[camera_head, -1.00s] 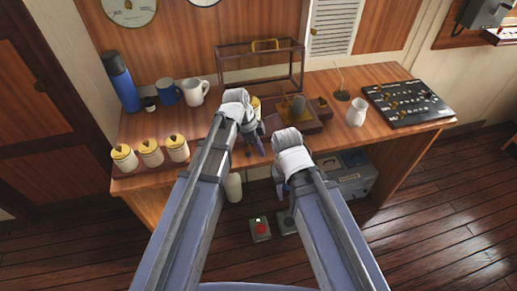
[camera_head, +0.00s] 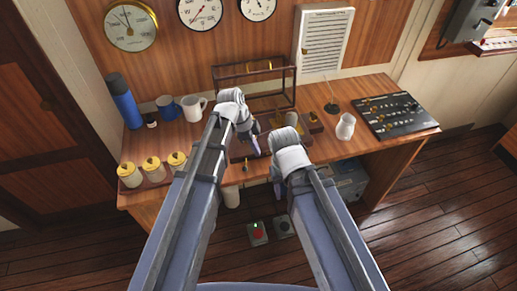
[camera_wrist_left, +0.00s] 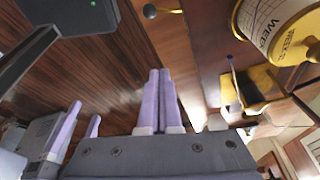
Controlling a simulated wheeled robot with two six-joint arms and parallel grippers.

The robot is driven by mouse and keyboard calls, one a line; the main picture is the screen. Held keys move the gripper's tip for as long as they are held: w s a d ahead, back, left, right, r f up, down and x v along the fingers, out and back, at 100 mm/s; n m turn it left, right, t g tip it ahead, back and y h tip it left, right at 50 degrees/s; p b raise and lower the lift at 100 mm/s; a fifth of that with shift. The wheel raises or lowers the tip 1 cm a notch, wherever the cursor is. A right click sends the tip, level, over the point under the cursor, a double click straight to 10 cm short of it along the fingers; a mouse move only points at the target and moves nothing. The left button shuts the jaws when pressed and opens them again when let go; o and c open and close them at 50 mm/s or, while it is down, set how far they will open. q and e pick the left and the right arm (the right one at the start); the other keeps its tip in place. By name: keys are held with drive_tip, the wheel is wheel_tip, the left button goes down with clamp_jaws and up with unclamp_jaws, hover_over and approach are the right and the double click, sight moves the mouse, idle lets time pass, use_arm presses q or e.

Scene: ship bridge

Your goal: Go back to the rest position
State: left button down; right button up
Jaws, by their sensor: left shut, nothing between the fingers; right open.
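My left gripper (camera_head: 254,143) hangs at the front edge of the wooden desk (camera_head: 350,147), in front of a brown tray. In the left wrist view its two purple fingers (camera_wrist_left: 160,100) are together with nothing between them. My right gripper (camera_head: 278,192) is lower and to the right, in front of the desk edge. Its fingers (camera_wrist_left: 80,130) show apart in the left wrist view, and it looks empty. A cream and yellow canister (camera_wrist_left: 285,25) with lettering is close at the upper right of the left wrist view.
Three yellow-lidded jars (camera_head: 152,168) stand at the desk's left front. Behind are a blue flask (camera_head: 124,103), two mugs and an empty-looking frame rack (camera_head: 285,75). A white jug (camera_head: 346,127) and a black control panel (camera_head: 395,114) are at right. A red-button box (camera_head: 258,232) is below.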

idle(0.5)
use_arm(q)
drive_tip(key=s+a+f+n+y, duration=0.1)
drive_tip(key=s+n+y, duration=0.4)
drive_tip(key=s+n, duration=0.9)
drive_tip(key=shift+s+a, duration=0.55)
